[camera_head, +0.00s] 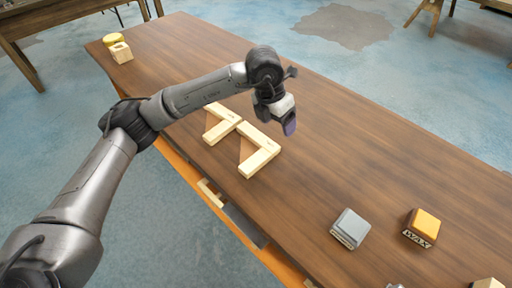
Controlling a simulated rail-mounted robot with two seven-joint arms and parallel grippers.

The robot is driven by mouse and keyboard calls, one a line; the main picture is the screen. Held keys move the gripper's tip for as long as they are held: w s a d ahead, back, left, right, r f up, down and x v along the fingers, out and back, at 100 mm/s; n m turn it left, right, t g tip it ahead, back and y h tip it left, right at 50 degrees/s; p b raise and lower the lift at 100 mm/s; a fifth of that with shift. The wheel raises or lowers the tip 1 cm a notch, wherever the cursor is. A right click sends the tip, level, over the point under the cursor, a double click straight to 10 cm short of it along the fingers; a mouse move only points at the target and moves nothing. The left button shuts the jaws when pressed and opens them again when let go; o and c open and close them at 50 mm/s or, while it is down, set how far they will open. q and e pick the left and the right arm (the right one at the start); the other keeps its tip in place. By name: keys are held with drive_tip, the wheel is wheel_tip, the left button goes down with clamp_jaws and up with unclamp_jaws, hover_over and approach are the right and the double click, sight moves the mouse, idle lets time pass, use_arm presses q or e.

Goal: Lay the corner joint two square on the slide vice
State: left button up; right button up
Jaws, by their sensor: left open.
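Two pale L-shaped wooden corner joints lie side by side on the table, each with a darker brown wedge in its angle. One is the left corner joint (217,134); the other is the right corner joint (262,161). I cannot tell which is number two. My left gripper (289,125) hangs open above the table, just right of and beyond the joints, apart from them. A pale bar (210,193) and a grey plate (243,225) show at the table's near edge; I cannot tell whether they are the slide vice. My right gripper is not in view.
The long brown table (340,140) is mostly bare beyond and right of the joints. A grey block (350,228) and an orange-topped block (422,227) stand at right.

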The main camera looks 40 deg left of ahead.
use_arm(q)
drive_tip(key=s+a+g+y, duration=0.2)
drive_tip(key=s+a, duration=0.1)
drive_tip(key=b, duration=0.3)
hover_over(260, 156)
drive_tip(key=f, duration=0.9)
drive_tip(key=shift+d+f, duration=0.1)
drive_tip(key=shift+d, duration=0.1)
drive_tip(key=shift+s+a+f+b, duration=0.1)
drive_tip(key=shift+f+b, duration=0.5)
drive_tip(key=shift+f, duration=0.7)
drive_tip(key=shift+a+f+b, duration=0.1)
drive_tip(key=shift+f+b, duration=0.5)
drive_tip(key=shift+f, duration=0.7)
drive_tip(key=shift+c, duration=0.3)
